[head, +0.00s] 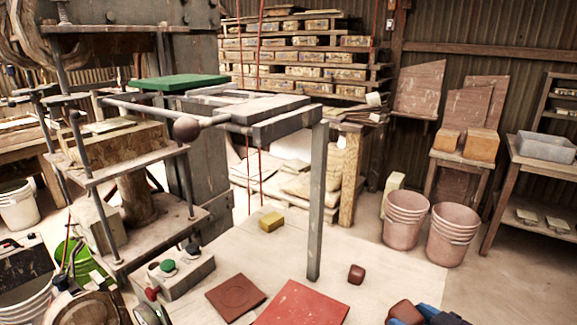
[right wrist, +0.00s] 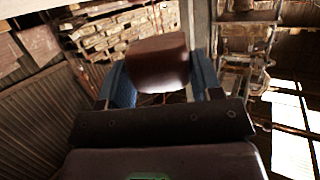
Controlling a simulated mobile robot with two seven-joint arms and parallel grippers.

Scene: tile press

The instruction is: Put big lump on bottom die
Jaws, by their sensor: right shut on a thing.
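My right gripper (head: 407,313) is at the bottom right of the head view, its blue fingers shut on a reddish-brown lump (head: 406,311). A smaller brown lump (head: 356,274) lies on the pale table, left of and beyond the gripper. I cannot tell which part is the bottom die. My left gripper is not in view.
A red slab (head: 303,305) lies beside the marked plate. A grey post (head: 317,205) stands on the table, under a grey frame. A yellow block (head: 271,221) and a button box (head: 180,274) are further left. The pale table (head: 390,270) is clear around the small lump.

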